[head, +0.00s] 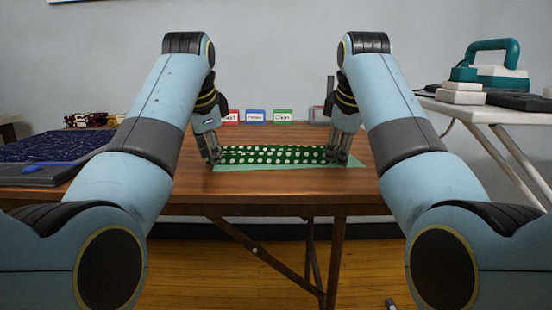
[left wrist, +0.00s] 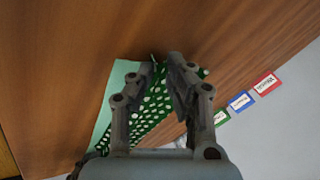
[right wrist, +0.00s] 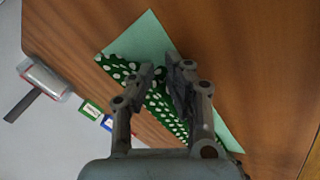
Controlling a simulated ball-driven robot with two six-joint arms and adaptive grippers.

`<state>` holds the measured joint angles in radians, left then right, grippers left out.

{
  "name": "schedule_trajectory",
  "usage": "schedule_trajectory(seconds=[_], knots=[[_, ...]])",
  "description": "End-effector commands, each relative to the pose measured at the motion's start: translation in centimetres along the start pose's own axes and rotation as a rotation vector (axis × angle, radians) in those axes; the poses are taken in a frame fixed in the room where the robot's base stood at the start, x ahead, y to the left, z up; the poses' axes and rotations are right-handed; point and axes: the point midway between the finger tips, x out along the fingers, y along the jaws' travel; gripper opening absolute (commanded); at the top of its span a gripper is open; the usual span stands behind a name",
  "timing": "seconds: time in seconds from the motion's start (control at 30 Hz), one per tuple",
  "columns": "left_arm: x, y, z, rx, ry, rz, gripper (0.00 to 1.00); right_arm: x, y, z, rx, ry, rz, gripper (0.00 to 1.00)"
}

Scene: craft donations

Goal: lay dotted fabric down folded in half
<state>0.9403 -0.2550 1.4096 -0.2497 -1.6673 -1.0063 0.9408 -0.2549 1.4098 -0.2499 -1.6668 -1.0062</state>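The dotted fabric (head: 270,154) lies on the wooden table, green with white dots, long side running left to right. A plain pale-green strip shows along its near edge and right end, so the dotted layer seems to lie over a pale one. My left gripper (head: 214,161) is at its left end and my right gripper (head: 338,161) at its right end, both pointing down. In the left wrist view the left fingertips (left wrist: 163,66) stand slightly apart, with dotted cloth (left wrist: 152,108) behind them. In the right wrist view the right fingertips (right wrist: 160,68) also stand slightly apart over the cloth (right wrist: 160,103).
Red, blue and green labels (head: 255,116) stand at the table's back edge. A dark patterned cloth (head: 55,146) lies at left, with rolled fabric (head: 85,119) behind. The table in front of the fabric is clear.

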Motion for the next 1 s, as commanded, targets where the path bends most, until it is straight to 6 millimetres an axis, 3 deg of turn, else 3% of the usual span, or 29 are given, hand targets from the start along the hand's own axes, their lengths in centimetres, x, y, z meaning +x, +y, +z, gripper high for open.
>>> schedule_trajectory(seconds=[0.03,0.2,0.47,1.0], knots=[[0.0,0.0,0.0,0.000,0.000,0.000,0.23,0.0,0.0,0.0,0.000,0.000,-0.001,0.23],[0.0,0.1,0.0,0.000,0.000,0.001,0.42,0.1,-0.1,0.0,0.000,0.000,-0.003,0.42],[-0.6,0.0,-0.1,0.000,0.002,0.001,0.42,-0.5,0.0,-0.1,0.000,0.001,-0.002,0.42],[-9.6,0.7,0.3,0.000,0.004,0.000,0.42,-9.6,-0.7,0.3,-0.001,0.003,-0.001,0.42]])
